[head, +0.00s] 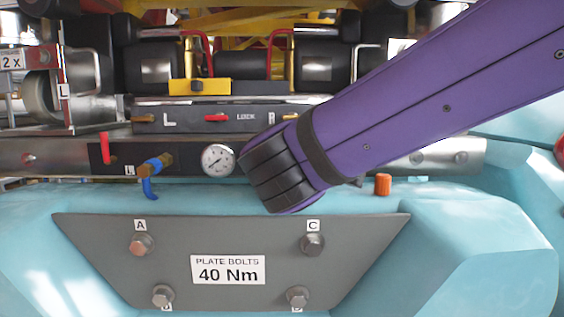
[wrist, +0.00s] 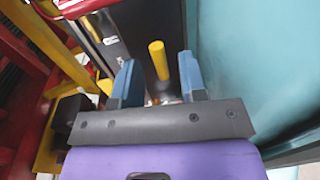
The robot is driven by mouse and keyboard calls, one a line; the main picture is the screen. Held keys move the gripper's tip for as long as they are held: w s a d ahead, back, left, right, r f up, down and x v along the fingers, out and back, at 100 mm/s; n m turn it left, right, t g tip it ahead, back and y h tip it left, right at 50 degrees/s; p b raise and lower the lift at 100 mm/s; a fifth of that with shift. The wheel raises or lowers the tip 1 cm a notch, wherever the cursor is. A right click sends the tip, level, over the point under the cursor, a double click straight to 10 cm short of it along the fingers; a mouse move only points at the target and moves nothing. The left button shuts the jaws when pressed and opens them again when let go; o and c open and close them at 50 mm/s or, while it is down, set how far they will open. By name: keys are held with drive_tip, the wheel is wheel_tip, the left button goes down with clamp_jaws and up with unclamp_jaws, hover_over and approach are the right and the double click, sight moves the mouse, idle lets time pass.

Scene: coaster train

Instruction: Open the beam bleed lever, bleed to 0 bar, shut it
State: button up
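My purple arm comes in from the right and ends in a black ribbed joint right of the gauge. My gripper is hidden in the head view. In the wrist view my gripper (wrist: 158,62) has its two blue fingers apart, with nothing held. The blue lever is not recognisable there.
A red lever (head: 105,148) stands left of the valve. A grey lock bar (head: 245,118) with a red handle is above. An orange cap (head: 383,185) is right of my arm. A bolted plate (head: 365,230) lies below. A yellow cylinder (wrist: 158,60) shows beyond the fingers.

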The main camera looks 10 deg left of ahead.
drive_tip(key=v, duration=0.8)
drive_tip(key=shift+s+r, duration=0.1)
drive_tip(key=shift+s, duration=0.15)
